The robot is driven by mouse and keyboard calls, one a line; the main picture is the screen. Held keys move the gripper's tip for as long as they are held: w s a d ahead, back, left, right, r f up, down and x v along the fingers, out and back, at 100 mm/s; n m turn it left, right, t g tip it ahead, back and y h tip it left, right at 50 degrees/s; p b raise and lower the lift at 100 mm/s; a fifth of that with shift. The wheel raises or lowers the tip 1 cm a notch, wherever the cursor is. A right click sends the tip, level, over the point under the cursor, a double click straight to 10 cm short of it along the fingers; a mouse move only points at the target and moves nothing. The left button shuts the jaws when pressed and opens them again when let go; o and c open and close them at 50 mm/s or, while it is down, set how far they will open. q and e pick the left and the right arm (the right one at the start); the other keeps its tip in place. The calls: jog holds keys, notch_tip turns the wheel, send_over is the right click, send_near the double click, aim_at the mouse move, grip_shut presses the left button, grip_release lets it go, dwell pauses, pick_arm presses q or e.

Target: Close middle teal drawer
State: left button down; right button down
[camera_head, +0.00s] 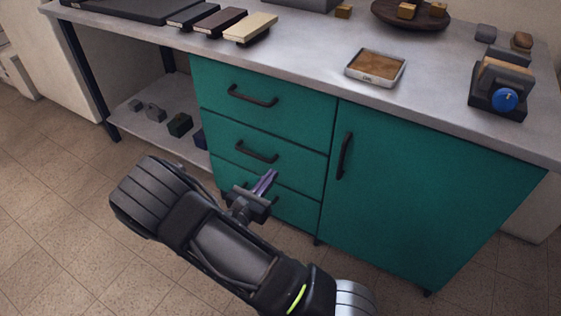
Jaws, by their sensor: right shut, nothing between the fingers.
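The teal cabinet under the worktop has three stacked drawers on its left side. The middle teal drawer (290,157) has a black bar handle (257,152). Its front looks about flush with the top drawer (300,105); I cannot tell whether a small gap is left. My right gripper (268,179) is shut and empty, its purplish fingers pointing up and right. In the picture it is just below the middle handle, in front of the bottom drawer (294,208), and covers part of that drawer and its handle. I cannot tell whether it touches a front. My left gripper is not in view.
A teal door (420,190) with a vertical handle (344,156) is right of the drawers. The grey worktop (310,60) holds a small tray (376,67), books (250,28) and a block with a blue knob (500,90). A low shelf (160,125) is at left. Floor in front is clear.

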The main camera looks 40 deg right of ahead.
jog(key=v, duration=0.2)
jog(key=shift+s+a, duration=0.1)
jog(key=shift+a, duration=0.25)
